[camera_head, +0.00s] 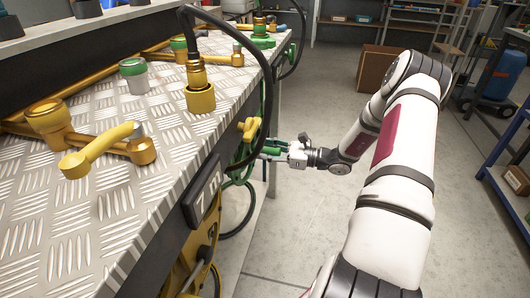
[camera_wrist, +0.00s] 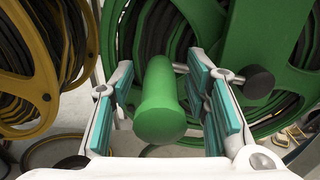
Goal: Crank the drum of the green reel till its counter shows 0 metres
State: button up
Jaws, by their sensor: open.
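The green reel (camera_wrist: 255,35) fills the upper right of the wrist view, with dark hose wound on its drum. Its green crank handle (camera_wrist: 160,105) points toward the wrist camera and stands between the teal-padded fingers of my gripper (camera_wrist: 158,78). The fingers are open, one on each side of the handle, with a clear gap on the left and a narrower one on the right. In the head view my gripper (camera_head: 272,151) is beside the bench's edge, and the green reel (camera_head: 240,172) is mostly hidden below the bench. I cannot see the green reel's counter.
A yellow reel (camera_wrist: 42,60) stands left of the green one. A black counter box (camera_head: 203,192) reading 7 is on the bench front above the yellow reel. A black knob (camera_wrist: 258,82) sits right of my fingers. A metal bench (camera_head: 130,200) carries yellow fittings. The floor (camera_head: 300,235) is open.

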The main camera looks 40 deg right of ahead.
jog(key=shift+c, duration=0.3)
grip_shut()
jog(key=shift+r, duration=0.1)
jog(key=r+m+p, duration=0.1)
jog(key=r+p, duration=0.1)
jog(key=p, duration=0.1)
jog(key=shift+w+d+r+m+p, duration=0.2)
jog(key=shift+m+p, duration=0.1)
jog(key=shift+m, duration=0.1)
jog(key=w+d+r+m+p, duration=0.6)
jog(key=d+m, duration=0.3)
jog(key=m, duration=0.3)
jog(key=shift+w+r+p, duration=0.35)
jog(key=shift+w+r, duration=0.1)
jog(key=shift+r, duration=0.15)
